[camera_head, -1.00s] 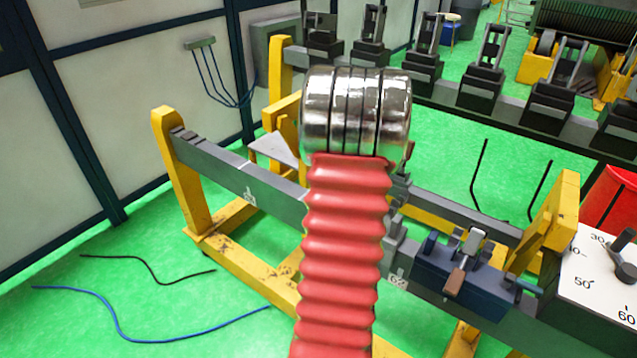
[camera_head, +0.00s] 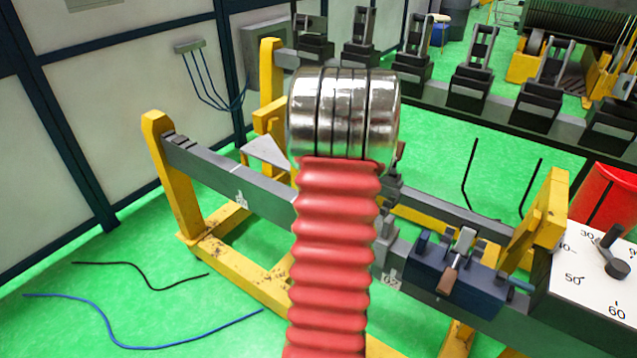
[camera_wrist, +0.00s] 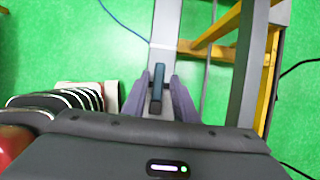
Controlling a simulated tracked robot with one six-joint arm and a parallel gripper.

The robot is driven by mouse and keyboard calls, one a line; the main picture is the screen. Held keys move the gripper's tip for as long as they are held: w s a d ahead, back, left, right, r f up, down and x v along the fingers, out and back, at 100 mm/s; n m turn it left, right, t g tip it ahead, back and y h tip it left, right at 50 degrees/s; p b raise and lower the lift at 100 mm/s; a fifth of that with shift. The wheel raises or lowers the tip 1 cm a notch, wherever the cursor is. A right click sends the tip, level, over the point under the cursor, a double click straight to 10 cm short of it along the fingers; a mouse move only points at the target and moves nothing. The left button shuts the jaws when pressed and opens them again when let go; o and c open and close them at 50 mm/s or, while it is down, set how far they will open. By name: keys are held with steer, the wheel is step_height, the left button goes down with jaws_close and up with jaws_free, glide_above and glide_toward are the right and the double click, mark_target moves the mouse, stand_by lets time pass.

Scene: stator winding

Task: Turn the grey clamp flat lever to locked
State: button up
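In the wrist view, a narrow dark blue-grey lever (camera_wrist: 157,82) stands over a grey rail (camera_wrist: 165,32). My gripper (camera_wrist: 158,78) has one finger on each side of the lever, apart, with narrow gaps showing. Whether this is the grey clamp's flat lever cannot be told for sure. In the head view, my red arm and its chrome joint hide my gripper. A grey clamp body (camera_head: 392,250) shows partly beside my arm on the front rail. To its right is a dark blue clamp (camera_head: 440,275) with a metal lever and brown grip (camera_head: 449,278).
Yellow frame posts (camera_head: 170,180) hold the rails. A white dial panel (camera_head: 597,277) with a dark knob stands at right, before a red bin (camera_head: 603,195). A bench with several black clamps (camera_head: 473,80) runs behind. Cables (camera_head: 130,345) lie on the green floor.

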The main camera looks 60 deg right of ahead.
steer(key=shift+o, duration=0.6)
steer(key=shift+r, duration=0.1)
steer(key=shift+r, duration=0.3)
steer(key=v, duration=1.3)
steer(key=shift+s, duration=0.15)
steer(key=shift+a, duration=0.15)
